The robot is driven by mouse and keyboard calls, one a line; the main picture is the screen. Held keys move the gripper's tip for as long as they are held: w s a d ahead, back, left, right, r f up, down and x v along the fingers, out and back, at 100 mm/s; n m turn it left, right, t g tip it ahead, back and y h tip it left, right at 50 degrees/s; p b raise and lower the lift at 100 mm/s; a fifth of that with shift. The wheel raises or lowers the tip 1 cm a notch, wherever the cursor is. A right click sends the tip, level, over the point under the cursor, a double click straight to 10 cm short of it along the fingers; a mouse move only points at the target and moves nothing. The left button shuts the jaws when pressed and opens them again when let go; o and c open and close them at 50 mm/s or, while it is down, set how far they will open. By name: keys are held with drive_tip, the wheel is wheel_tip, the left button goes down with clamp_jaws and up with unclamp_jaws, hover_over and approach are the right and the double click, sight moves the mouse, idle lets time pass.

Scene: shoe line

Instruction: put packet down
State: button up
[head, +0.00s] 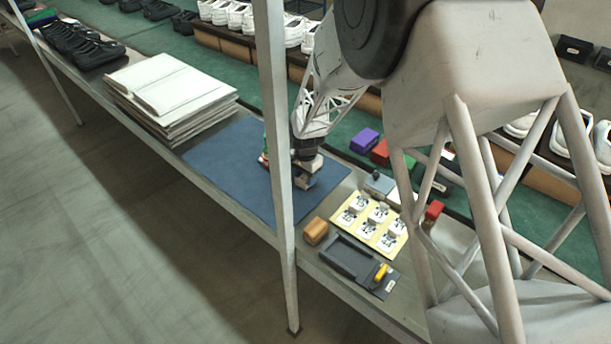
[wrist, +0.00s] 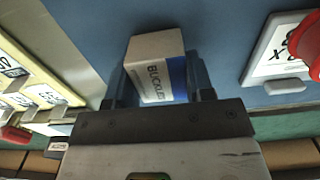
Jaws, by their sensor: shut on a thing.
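A small white packet (wrist: 158,66) with a blue band and the word BUCKLES shows in the wrist view. It sits between the two fingers of my gripper (wrist: 158,78), which is shut on it. In the head view my gripper (head: 306,168) is low over the right part of the blue mat (head: 232,158), just right of a grey post. The wrist view shows the blue mat (wrist: 90,25) behind the packet. Whether the packet touches the mat is not clear.
A yellow board with white tagged pieces (head: 352,216), a dark tray (head: 350,258) and an orange-brown block (head: 316,231) lie right of the mat. A white card (wrist: 280,45) with a red object (wrist: 308,45) lies beside the packet. Stacked white sheets (head: 165,85) stand left. The mat's left part is bare.

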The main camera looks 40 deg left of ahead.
drive_tip(key=shift+f, duration=0.15)
drive_tip(key=o, duration=1)
drive_tip(key=shift+c, duration=0.2)
wheel_tip(320, 180, up, 12)
idle(1.0)
